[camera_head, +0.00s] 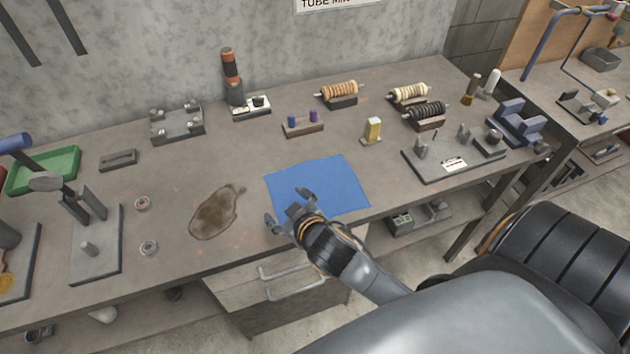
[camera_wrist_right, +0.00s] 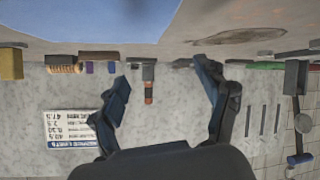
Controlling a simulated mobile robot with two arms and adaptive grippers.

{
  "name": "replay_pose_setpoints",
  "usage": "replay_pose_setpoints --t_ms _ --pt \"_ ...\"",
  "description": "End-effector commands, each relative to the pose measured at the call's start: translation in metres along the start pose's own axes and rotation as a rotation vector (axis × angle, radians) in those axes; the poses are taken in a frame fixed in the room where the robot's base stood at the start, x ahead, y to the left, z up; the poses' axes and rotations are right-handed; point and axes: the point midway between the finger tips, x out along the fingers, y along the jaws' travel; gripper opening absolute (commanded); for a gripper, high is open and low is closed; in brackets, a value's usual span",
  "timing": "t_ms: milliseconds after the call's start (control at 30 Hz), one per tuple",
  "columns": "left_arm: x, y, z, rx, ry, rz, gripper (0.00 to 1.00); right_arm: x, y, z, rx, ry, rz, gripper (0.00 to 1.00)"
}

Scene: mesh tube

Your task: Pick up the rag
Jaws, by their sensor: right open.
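The rag appears to be the flat blue cloth (camera_head: 325,182) lying on the workbench near its front edge. It also shows at the upper left of the right wrist view (camera_wrist_right: 85,18). My right gripper (camera_head: 288,207) is over the cloth's front left corner in the head view, its fingers spread and nothing between them. In the right wrist view its two fingers (camera_wrist_right: 165,85) stand wide apart, with the wall behind. Whether a fingertip touches the cloth cannot be told. My left gripper is not in view.
A brown stain (camera_head: 217,212) marks the bench (camera_head: 255,240) left of the cloth. A small block with blue and purple pegs (camera_head: 303,127), a yellow block (camera_head: 372,129) and several spools stand behind. A grey fixture plate (camera_head: 453,160) is at the right, a green tray (camera_head: 43,171) far left.

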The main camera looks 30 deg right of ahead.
Motion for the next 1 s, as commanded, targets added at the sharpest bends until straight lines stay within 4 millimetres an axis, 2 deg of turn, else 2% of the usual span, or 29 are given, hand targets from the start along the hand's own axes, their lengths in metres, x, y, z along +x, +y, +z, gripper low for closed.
replay_pose_setpoints --t_ms 33,67,100,200,300,400,467,533,600,667,767,800,867,900,1000 --pt "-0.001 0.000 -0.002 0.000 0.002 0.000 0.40 0.007 0.002 -0.036 -0.029 0.126 0.009 0.75" --pt "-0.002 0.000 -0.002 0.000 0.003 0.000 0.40 0.010 0.001 -0.059 -0.048 0.208 0.009 0.75" --pt "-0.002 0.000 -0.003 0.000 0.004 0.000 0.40 0.011 -0.002 -0.089 -0.078 0.321 0.000 0.75" --pt "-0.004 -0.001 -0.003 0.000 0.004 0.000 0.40 0.002 -0.021 -0.162 -0.186 0.612 -0.065 0.75" --pt "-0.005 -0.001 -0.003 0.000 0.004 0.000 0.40 -0.018 -0.055 -0.212 -0.336 0.860 -0.192 0.75" --pt "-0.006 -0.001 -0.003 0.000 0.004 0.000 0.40 -0.036 -0.093 -0.232 -0.528 1.032 -0.369 0.75" --pt "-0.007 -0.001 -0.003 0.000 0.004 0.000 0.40 -0.043 -0.114 -0.230 -0.662 1.089 -0.490 0.75" --pt "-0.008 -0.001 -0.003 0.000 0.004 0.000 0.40 -0.045 -0.132 -0.214 -0.832 1.103 -0.641 0.75" --pt "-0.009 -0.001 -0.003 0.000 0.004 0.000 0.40 -0.038 -0.139 -0.190 -1.009 1.056 -0.787 0.75" --pt "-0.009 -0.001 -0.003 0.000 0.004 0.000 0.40 -0.027 -0.134 -0.163 -1.161 0.965 -0.904 0.75" --pt "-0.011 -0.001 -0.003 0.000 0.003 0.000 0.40 -0.001 -0.099 -0.116 -1.390 0.712 -1.060 0.75" --pt "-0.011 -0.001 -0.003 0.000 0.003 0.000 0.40 0.010 -0.077 -0.099 -1.464 0.585 -1.103 0.75" --pt "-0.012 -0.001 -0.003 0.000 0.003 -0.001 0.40 0.024 -0.038 -0.078 -1.552 0.383 -1.144 0.75" --pt "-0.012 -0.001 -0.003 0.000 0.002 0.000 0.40 0.031 -0.011 -0.067 -1.593 0.248 -1.157 0.75" --pt "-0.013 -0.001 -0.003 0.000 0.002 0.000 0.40 0.039 0.052 -0.050 -1.648 -0.052 -1.153 0.75"
